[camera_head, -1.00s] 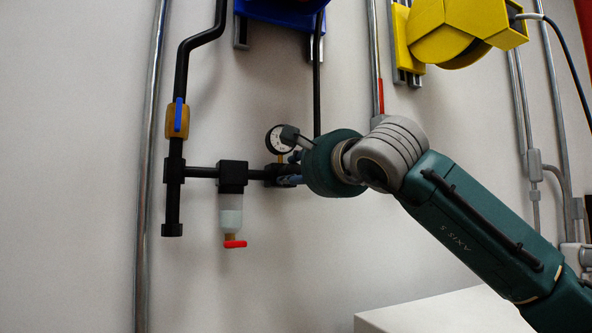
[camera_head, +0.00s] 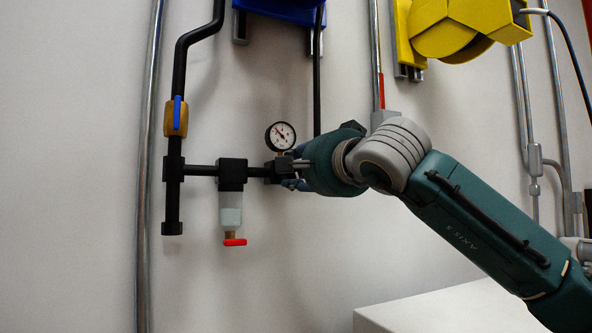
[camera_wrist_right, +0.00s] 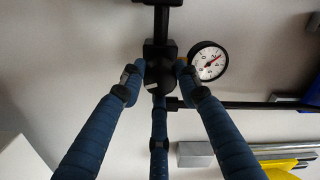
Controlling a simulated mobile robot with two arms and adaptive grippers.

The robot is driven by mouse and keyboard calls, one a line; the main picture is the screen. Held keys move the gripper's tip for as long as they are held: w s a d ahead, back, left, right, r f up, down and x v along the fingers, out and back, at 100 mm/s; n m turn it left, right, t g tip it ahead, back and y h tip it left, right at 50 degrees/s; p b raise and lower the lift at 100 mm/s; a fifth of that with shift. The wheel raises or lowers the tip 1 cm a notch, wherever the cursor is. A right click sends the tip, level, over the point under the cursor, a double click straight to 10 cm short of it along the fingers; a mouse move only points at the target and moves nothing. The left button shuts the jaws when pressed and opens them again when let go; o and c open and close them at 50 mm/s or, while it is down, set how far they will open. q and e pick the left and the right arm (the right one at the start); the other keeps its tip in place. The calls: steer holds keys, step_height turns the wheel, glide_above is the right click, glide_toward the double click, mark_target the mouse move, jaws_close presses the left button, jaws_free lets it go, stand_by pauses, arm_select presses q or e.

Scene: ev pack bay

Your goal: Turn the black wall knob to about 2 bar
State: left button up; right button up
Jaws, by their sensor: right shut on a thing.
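The black wall knob (camera_wrist_right: 159,80) is in the right wrist view, at the top middle, between my blue-wrapped fingers. My right gripper (camera_wrist_right: 158,88) is shut on it, with fingers on both sides and one below. In the head view my right gripper (camera_head: 290,174) meets the black regulator body from the right, and the hand hides the knob. The round white gauge (camera_head: 281,136) sits just above and is unobstructed. My left gripper is not in view.
A black pipe carries a yellow valve with a blue lever (camera_head: 177,115) and a filter bowl (camera_head: 231,209) with a red tap below. A metal conduit (camera_head: 149,170) runs at left. A yellow device (camera_head: 455,30) is at upper right, and a white surface (camera_head: 440,308) below.

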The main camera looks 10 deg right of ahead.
stand_by(0.3)
steer(key=o, duration=1.1)
steer(key=shift+d, duration=0.1)
steer(key=shift+o, duration=0.2)
steer(key=shift+r, duration=0.1)
step_height(320, 180, up, 10)
steer(key=shift+w, duration=0.1)
